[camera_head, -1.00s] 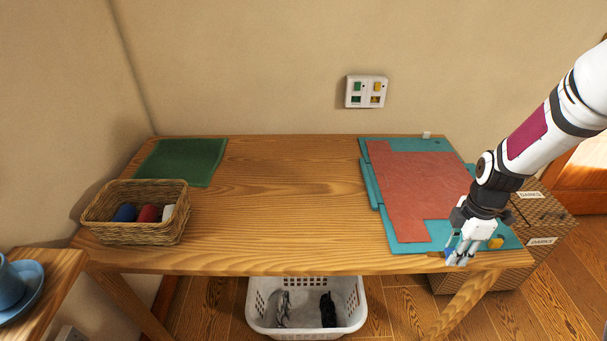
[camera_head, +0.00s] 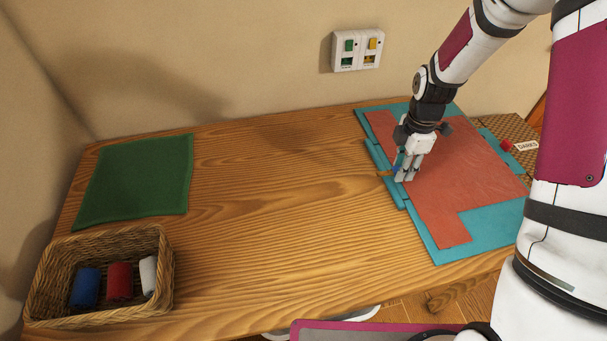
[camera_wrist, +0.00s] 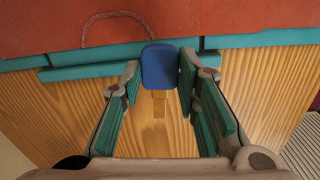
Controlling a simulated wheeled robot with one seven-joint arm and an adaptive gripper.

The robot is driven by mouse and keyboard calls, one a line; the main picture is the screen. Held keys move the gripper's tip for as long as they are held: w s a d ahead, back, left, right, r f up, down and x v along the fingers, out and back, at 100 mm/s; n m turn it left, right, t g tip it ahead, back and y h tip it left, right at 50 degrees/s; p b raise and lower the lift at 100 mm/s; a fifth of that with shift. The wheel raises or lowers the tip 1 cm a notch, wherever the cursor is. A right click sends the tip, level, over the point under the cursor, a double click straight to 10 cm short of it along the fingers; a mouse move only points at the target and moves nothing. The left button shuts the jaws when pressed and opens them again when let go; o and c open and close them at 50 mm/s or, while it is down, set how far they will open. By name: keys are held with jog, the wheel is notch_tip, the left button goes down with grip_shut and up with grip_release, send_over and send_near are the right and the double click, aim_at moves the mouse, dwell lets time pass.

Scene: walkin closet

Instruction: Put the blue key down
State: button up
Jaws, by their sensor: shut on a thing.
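My gripper (camera_head: 407,172) is shut on the blue key, over the left edge of the teal and red mats on the wooden table. In the wrist view, the blue key (camera_wrist: 160,66) has its blue head between my two fingertips (camera_wrist: 161,76), and its brass shaft (camera_wrist: 160,104) points toward the bottom of the picture over bare wood. In the head view the key is mostly hidden by the fingers. I cannot tell whether it touches the surface.
The wooden table (camera_head: 290,190) is clear in the middle. A green cloth (camera_head: 135,180) lies at the left. A wicker basket (camera_head: 165,272) holds blue, red and white rolls. A wall plate (camera_head: 356,50) has green and yellow parts. A small red item (camera_head: 506,145) is at the right.

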jog(key=p, duration=0.2)
send_over(340, 191)
jog(key=shift+f, duration=0.65)
jog(key=shift+f+p, duration=0.45)
jog(key=shift+f, duration=1.35)
jog(key=shift+f, duration=0.15)
jog(key=o, duration=1)
jog(key=shift+o, duration=0.2)
